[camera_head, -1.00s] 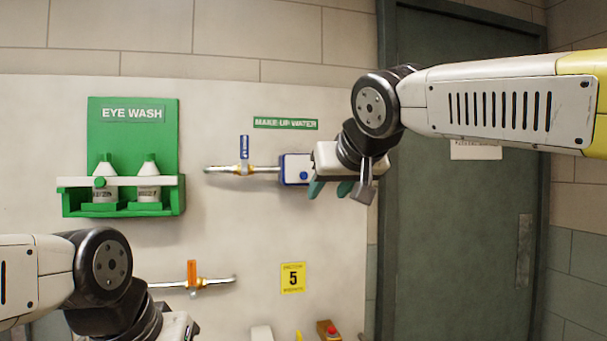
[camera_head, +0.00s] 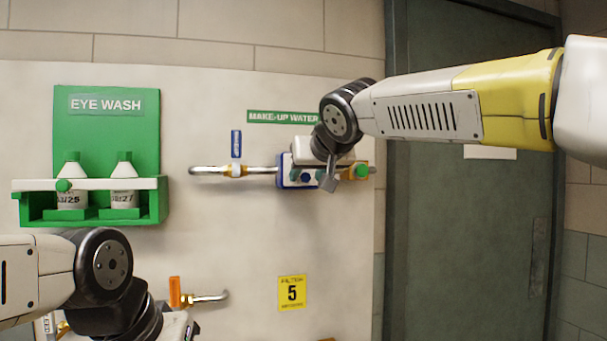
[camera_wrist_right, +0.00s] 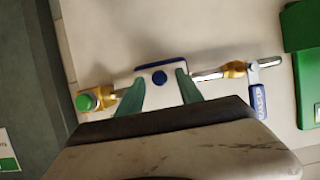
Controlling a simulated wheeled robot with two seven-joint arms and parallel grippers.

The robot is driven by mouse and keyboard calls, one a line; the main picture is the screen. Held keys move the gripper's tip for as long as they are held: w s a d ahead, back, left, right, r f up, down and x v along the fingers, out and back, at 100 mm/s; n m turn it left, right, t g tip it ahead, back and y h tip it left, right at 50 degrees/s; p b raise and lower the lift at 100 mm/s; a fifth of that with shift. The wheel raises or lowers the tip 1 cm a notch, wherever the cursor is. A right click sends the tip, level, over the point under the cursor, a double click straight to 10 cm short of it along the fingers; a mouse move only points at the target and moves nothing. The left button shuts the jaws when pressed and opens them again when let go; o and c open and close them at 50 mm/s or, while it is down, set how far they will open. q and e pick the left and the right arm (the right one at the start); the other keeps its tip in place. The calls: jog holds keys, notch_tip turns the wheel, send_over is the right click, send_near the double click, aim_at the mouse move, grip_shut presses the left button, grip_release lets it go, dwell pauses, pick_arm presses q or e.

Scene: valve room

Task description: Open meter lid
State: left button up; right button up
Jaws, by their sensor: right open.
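The water meter (camera_head: 284,178) is a blue-edged box on the make-up water pipe, mostly hidden behind my right gripper in the head view.
A blue-handled valve (camera_head: 236,147) sits left of the meter, and a brass fitting with a green cap (camera_wrist_right: 86,102) on its other side. A green eye wash station (camera_head: 107,140) hangs at left. An orange-handled valve (camera_head: 175,292) is below. A dark door (camera_head: 470,230) stands at right.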

grip_shut()
dwell(1.3)
